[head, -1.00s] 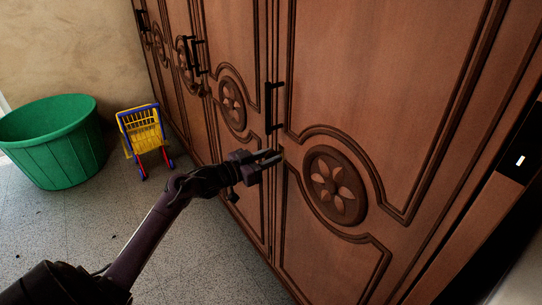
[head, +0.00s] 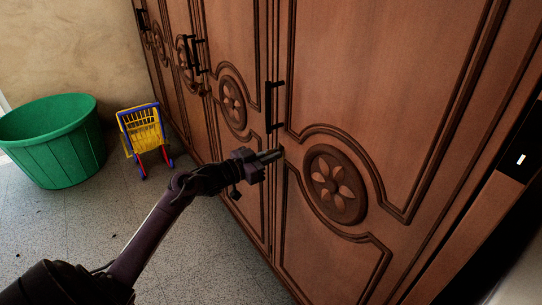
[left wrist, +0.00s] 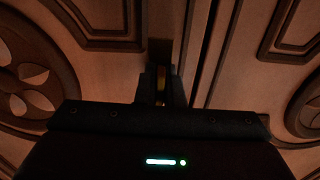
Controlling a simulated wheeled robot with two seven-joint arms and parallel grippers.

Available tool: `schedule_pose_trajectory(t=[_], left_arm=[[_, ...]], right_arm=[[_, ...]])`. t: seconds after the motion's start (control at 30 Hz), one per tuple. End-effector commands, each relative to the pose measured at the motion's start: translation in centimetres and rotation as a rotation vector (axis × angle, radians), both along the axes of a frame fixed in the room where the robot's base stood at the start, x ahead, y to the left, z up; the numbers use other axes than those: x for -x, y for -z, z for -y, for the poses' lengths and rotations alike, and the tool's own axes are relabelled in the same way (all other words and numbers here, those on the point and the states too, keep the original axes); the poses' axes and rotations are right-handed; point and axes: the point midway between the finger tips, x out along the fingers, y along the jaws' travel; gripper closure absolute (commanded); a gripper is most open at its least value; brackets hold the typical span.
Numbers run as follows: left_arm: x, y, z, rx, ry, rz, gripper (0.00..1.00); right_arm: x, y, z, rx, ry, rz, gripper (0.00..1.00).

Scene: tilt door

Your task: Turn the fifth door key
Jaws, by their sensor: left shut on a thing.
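The wardrobe's brown panelled door (head: 370,90) with a carved flower rosette (head: 335,185) stands at the right in the head view. My left gripper (head: 274,155) reaches to this door's left edge, just below its black handle (head: 273,106). Its fingers are shut on a small brass-coloured key (left wrist: 161,78), which shows between them in the left wrist view. The fingers cover most of the key, so its angle cannot be told. In the head view the key is hidden. My right gripper is not in view.
More wardrobe doors with black handles (head: 194,55) run away to the left. A green tub (head: 60,150) and a yellow toy cart (head: 142,130) with blue and red parts stand on the grey floor (head: 180,260) at the left. The floor before the near doors is clear.

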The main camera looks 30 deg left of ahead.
Motion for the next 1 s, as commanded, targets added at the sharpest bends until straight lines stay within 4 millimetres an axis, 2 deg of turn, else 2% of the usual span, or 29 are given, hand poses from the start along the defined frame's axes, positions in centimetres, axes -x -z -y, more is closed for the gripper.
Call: schedule_pose_trajectory(t=[0.27,0.5,0.6,1.0], left_arm=[[0.0,0.2,0.0,-0.146,0.001,0.059,1.0],[0.0,0.3,-0.1,-0.348,0.002,0.142,1.0],[0.0,0.2,-0.1,-0.437,0.002,0.179,1.0],[0.0,0.3,-0.1,-0.789,0.002,0.324,1.0]], right_arm=[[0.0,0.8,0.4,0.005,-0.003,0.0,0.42],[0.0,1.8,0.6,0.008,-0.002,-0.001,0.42],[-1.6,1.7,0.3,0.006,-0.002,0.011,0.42],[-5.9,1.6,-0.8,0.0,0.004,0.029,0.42]])
